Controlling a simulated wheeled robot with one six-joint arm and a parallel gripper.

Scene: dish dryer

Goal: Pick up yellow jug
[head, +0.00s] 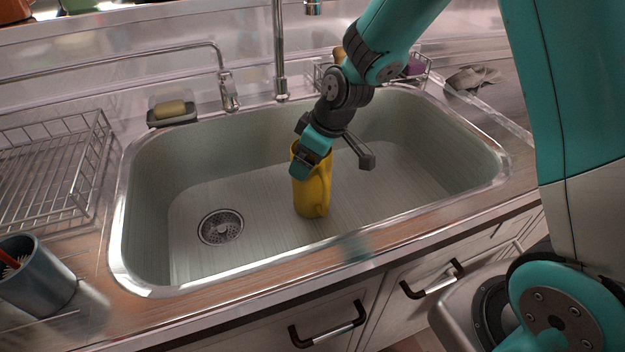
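The yellow jug (314,196) stands upright on the sink floor, right of the drain. Its handle side faces the front right. My gripper (304,166) is at the jug's top, pointing down and covering part of the rim. The dark finger parts overlap the jug's upper left side. Whether they touch the wall or close around it cannot be told from this view. The far side of the rim and any finger behind it are hidden.
The metal sink (190,265) surrounds the jug, with free floor around it. A faucet (279,60) rises behind. A wire dish rack (50,165) and a grey-blue cup (35,280) are at the left. A sponge (171,109) in a holder sits on the back left edge.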

